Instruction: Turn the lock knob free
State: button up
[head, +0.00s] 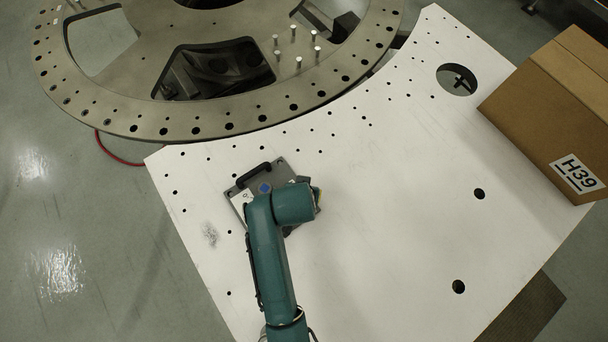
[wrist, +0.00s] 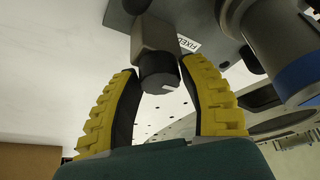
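The lock knob (wrist: 158,73) is a short dark cylinder with a white mark on its end. It projects from a grey block (wrist: 154,32) on a grey fixture plate (wrist: 190,20). My gripper (wrist: 159,66) has its yellow, black-padded fingers on either side of the knob. They stand apart with what look like thin gaps to it; contact is not clear. In the head view the fixture plate (head: 240,193) lies on the white table, with a black handle and a blue disc. My arm hides the knob there, and only a yellow edge of my gripper (head: 317,195) shows.
A blue-banded cylinder (wrist: 300,75) stands close to the right finger. The white table (head: 390,220) has several holes and much bare room. A large metal ring plate (head: 190,122) lies behind it. A cardboard box (head: 545,125) marked H39 sits at the right.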

jog(key=c, duration=0.7)
jog(key=shift+o, duration=0.2)
jog(key=shift+r+p, duration=0.1)
jog(key=shift+p, duration=0.3)
jog(key=n+y+p, duration=0.1)
jog(key=n+p, duration=0.2)
jog(key=shift+s+r, duration=0.1)
jog(key=n+y+p, duration=0.1)
jog(key=n, duration=0.1)
jog(key=n+p, duration=0.1)
jog(key=n, duration=0.1)
jog(key=shift+g+y+p, duration=0.3)
jog(key=shift+y, duration=0.1)
jog(key=n, duration=0.2)
jog(key=n+g+y, duration=0.1)
jog(key=n, duration=0.2)
jog(key=shift+f+n+y, duration=0.3)
jog(key=shift+n+y, duration=0.1)
jog(key=shift+n+g+y+b, duration=0.4)
jog(key=shift+n+g+b, duration=0.5)
jog(key=shift+n, duration=1.7)
jog(key=shift+g, duration=0.3)
